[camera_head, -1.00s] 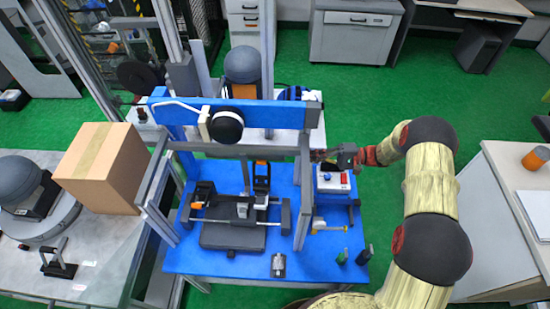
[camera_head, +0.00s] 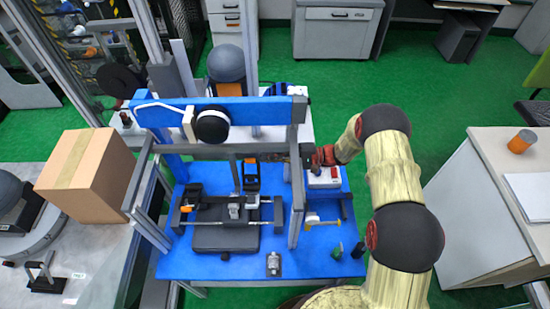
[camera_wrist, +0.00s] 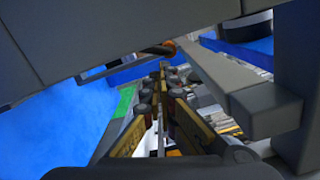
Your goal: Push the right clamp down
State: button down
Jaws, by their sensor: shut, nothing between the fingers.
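A dark upright clamp (camera_head: 251,176) with an orange part stands at the back of the blue worktable, right of a second dark clamp (camera_head: 190,199) with an orange part at the left end of the fixture. My gripper (camera_wrist: 165,75) is shut and empty in the wrist view, its fingers pointing away from the camera. Ahead of its tips are a dark curved bar (camera_wrist: 140,55) and a small orange patch, perhaps part of a clamp. In the head view my arm reaches in from the right, and the grey frame hides most of the gripper. Contact with a clamp cannot be told.
A grey frame post (camera_head: 298,205) and crossbar stand close to my gripper. A grey beam (camera_wrist: 235,85) is close on the right in the wrist view.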

jog(key=shift+s+r, duration=0.1)
dwell(0.3)
jog(key=shift+s+r+n, duration=0.7)
jog(key=shift+s+r, duration=0.05)
jog(key=shift+s, duration=0.15)
dwell(0.8)
